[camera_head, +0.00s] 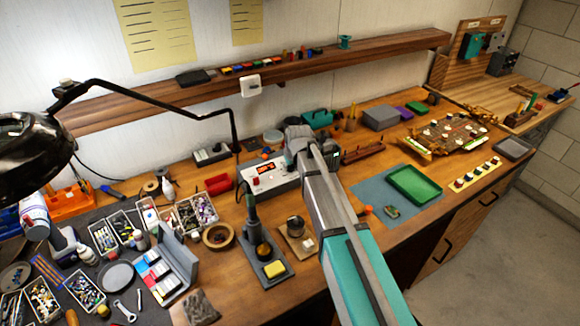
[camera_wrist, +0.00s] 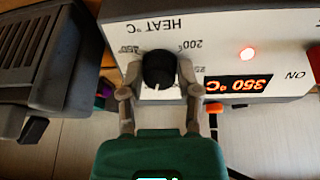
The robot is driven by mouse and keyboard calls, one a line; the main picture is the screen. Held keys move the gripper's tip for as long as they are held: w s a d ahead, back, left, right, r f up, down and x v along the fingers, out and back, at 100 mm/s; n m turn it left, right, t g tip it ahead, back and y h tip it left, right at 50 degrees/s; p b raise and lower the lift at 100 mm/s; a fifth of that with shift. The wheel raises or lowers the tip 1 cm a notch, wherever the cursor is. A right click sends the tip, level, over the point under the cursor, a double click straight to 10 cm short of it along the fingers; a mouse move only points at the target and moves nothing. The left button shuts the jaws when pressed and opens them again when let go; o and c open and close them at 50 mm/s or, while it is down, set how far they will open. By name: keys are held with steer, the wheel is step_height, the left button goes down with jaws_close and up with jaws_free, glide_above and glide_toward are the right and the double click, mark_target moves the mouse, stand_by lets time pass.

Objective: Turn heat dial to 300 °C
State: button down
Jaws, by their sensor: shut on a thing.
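The heat dial (camera_wrist: 160,66) is a round black knob on the front of a white soldering station (camera_head: 263,182). In the wrist view it appears upside down, under the label HEAT °C, with a white mark pointing toward the picture's bottom. My gripper (camera_wrist: 160,78) is shut on the dial, one finger on each side. The red display (camera_wrist: 238,86) appears to read 350 °C. Scale numbers such as 200 show around the dial; some are partly hidden by the fingers. In the head view my gripper (camera_head: 298,142) hides the dial.
A soldering iron in its stand (camera_head: 262,240) is in front of the station. A red bin (camera_head: 218,184) stands to its left. A green tray (camera_head: 415,184) lies on a blue mat to the right. A shelf (camera_head: 250,82) runs above the bench, and a lamp (camera_head: 35,140) overhangs the left.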

steer(key=n, duration=0.4)
steer(key=shift+s+n, duration=0.1)
steer(key=shift+n, duration=0.3)
steer(key=shift+n+y, duration=0.3)
steer(key=shift+n, duration=1.8)
steer(key=shift+c, duration=1.6)
jaws_free()
steer(key=shift+a, duration=0.1)
